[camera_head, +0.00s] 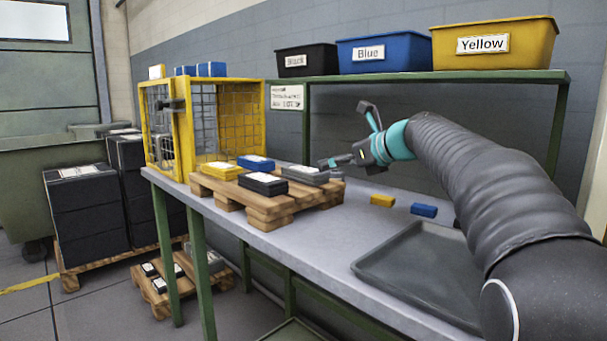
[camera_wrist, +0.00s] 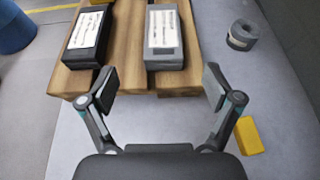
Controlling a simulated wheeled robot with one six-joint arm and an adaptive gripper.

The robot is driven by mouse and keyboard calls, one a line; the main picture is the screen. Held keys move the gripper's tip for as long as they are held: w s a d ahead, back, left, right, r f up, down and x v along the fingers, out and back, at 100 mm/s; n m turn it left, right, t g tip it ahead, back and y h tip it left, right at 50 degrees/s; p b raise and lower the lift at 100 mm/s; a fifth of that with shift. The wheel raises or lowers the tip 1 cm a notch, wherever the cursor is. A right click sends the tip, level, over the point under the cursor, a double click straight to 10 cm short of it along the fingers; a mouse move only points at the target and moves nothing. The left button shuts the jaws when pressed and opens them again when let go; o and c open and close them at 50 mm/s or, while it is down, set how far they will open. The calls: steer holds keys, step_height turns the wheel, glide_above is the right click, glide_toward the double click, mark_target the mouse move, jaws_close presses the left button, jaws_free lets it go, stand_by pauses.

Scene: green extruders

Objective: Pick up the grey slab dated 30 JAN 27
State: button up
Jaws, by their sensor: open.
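A grey slab (camera_head: 308,176) with a white label lies on a small wooden pallet on the bench, near the pallet's right side. In the wrist view the grey slab (camera_wrist: 165,62) lies ahead of my gripper, near the pallet's edge. The label's print is too small to read, so I cannot tell the date. My gripper (camera_wrist: 158,80) is open and empty, its two fingers spread either side of the slab's line and short of it. In the head view my gripper (camera_head: 350,137) is right of the slab and above the bench.
A black slab (camera_head: 263,184) lies left of the grey one; yellow (camera_head: 222,171) and blue (camera_head: 256,162) slabs share the pallet (camera_head: 270,208). A yellow mesh cage (camera_head: 236,122) stands behind left. Loose yellow (camera_head: 382,201) and blue (camera_head: 424,210) blocks and a dark tray (camera_head: 425,270) are rightward.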

mark_target(313, 171)
steer(key=x, duration=0.5)
steer(key=shift+w+f, duration=0.25)
steer(key=shift+w, duration=0.1)
steer(key=shift+x, duration=3.1)
steer(key=c, duration=1.5)
